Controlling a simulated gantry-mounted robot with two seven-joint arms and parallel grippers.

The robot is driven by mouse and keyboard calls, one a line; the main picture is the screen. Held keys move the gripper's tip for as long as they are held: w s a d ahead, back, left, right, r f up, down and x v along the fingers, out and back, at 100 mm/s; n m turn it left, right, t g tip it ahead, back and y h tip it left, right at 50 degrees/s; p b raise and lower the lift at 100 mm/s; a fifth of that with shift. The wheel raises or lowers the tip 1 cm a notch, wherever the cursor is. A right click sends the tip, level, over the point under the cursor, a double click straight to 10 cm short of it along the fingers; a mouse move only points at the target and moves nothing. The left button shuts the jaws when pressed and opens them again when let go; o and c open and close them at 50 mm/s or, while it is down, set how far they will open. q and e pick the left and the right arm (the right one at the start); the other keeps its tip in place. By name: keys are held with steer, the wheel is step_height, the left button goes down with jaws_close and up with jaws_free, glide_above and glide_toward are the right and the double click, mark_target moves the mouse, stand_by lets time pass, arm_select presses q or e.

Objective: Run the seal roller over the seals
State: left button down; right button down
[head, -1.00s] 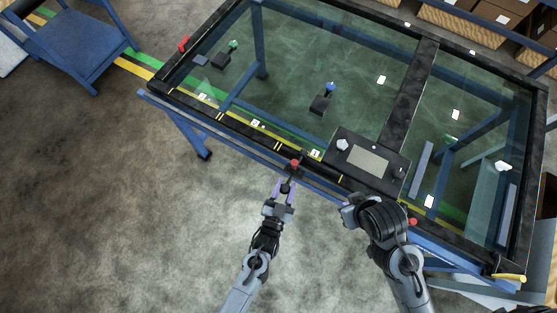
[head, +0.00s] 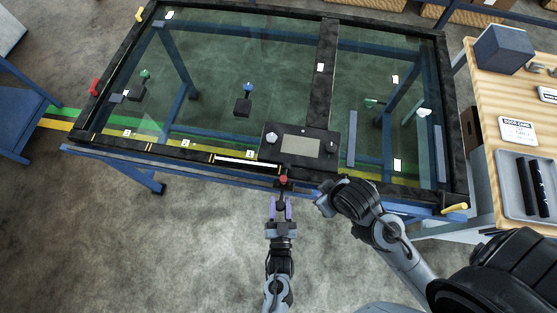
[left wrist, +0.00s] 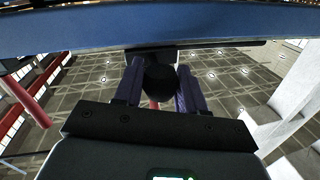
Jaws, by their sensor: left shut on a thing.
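My left gripper (head: 280,203) is shut on the seal roller (head: 283,181), a dark tool with a red knob on top. A white strip (head: 246,163) lies along the near rail, left of the roller. Yellow marks divide this rail beside small numbered tags. My right gripper (head: 330,198) hangs by the near edge; its jaws are unclear.
A black panel (head: 301,146) with a pale screen lies on the frame. Small parts rest on the glass. A wooden bench (head: 485,120) with a grey tray (head: 526,187) stands at the right. The floor at the near left is clear.

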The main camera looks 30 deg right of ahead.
arm_select(q)
steer(key=shift+w+r, duration=0.1)
steer(key=shift+r, duration=0.2)
steer(key=c, duration=0.7)
jaws_free()
steer(key=shift+f, duration=0.2)
steer(key=shift+s+a, duration=0.1)
steer(key=shift+s, duration=0.1)
steer(key=shift+s+a, duration=0.15)
steer(key=shift+s, duration=0.1)
steer(key=v, duration=1)
steer(key=shift+s, duration=0.1)
